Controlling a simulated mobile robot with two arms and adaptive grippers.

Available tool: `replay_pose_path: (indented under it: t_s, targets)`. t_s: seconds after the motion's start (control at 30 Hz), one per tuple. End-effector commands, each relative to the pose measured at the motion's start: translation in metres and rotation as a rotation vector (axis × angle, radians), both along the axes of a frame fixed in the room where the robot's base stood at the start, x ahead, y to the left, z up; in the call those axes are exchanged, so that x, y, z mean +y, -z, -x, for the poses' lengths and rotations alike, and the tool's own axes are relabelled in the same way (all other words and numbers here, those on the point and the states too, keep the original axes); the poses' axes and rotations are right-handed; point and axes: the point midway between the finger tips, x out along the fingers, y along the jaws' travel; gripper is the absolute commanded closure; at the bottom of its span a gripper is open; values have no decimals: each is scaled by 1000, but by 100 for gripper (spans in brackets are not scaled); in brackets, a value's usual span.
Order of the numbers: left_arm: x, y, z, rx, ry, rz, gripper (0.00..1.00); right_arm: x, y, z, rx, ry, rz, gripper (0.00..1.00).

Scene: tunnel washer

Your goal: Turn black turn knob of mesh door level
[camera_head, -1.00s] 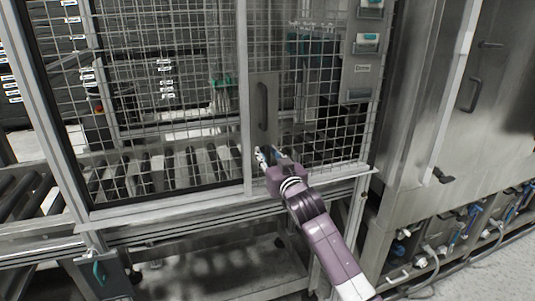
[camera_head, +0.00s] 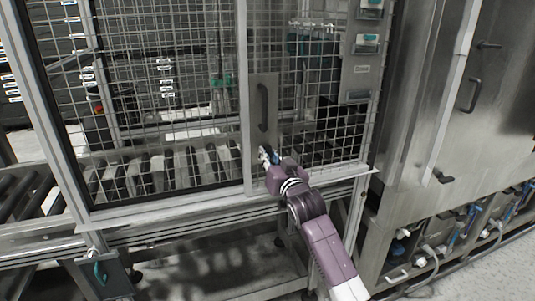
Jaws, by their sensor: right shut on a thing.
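The mesh door (camera_head: 325,110) stands closed in its grey frame, with a metal plate and a dark vertical handle (camera_head: 263,107) on its left side. My right gripper (camera_head: 268,154) is at the lower end of that plate, below the handle, shut on the black turn knob. The knob is mostly hidden by the gripper's fingers and wrist, so its angle cannot be told. My left gripper is not in view.
A roller conveyor (camera_head: 160,170) runs behind the mesh. Label holders (camera_head: 368,45) hang at the door's upper right. A steel cabinet (camera_head: 480,100) stands to the right. A rail (camera_head: 180,214) runs below the door.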

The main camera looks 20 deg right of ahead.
Motion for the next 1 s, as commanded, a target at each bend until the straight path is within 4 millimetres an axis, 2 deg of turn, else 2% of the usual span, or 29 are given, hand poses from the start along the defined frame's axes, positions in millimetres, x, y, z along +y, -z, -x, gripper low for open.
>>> replay_pose_path:
  t_s: [1.0]
  targets:
    - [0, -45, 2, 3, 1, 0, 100, -8, 4, 0, 33, 1, -959, 100]
